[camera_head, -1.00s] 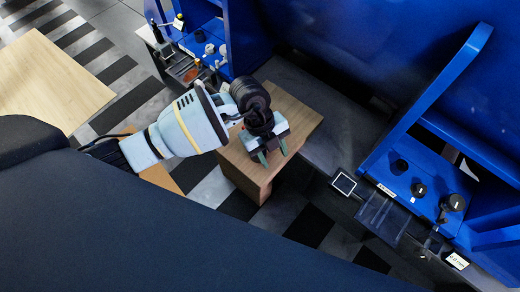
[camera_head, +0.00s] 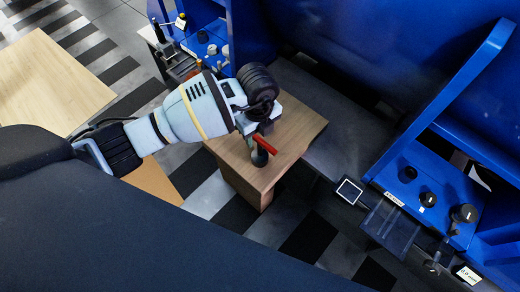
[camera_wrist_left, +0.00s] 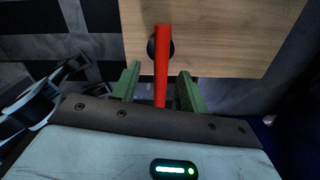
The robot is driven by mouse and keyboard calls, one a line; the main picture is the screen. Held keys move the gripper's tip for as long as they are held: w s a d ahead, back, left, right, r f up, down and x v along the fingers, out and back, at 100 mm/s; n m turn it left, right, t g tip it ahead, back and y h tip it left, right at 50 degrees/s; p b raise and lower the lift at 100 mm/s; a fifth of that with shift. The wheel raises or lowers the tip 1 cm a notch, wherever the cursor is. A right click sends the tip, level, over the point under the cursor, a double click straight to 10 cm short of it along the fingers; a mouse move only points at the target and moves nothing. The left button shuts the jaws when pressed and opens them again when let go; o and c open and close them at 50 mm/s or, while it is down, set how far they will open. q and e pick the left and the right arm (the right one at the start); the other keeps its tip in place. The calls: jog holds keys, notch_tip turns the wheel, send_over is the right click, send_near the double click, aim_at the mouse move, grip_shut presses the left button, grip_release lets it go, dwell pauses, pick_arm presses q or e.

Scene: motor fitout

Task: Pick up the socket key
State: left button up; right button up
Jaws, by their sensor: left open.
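The socket key shows as a red bar (camera_head: 265,144) with a dark round part (camera_head: 259,158) at the wooden table's near side. In the left wrist view the red bar (camera_wrist_left: 161,62) stands lengthwise between the two green fingers, with the dark round part (camera_wrist_left: 151,48) behind it. My left gripper (camera_head: 258,138) is open around the bar's lower part; it also shows in the left wrist view (camera_wrist_left: 158,88). A gap shows on both sides of the bar, so the fingers look apart from it. The bar's lower end is hidden by the gripper body. My right gripper is not in view.
The small wooden table (camera_head: 300,125) has bare top to the right of the gripper. Blue machine frames with black knobs (camera_head: 428,199) stand right, and another blue unit (camera_head: 205,40) stands behind. A lighter wooden top (camera_head: 45,80) is at the far left.

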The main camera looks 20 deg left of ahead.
aim_at(260, 151)
pick_arm(q)
jog(key=f+b, duration=0.2)
jog(key=f, duration=0.3)
jog(key=shift+d, duration=0.2)
jog(key=shift+c, duration=0.4)
grip_shut()
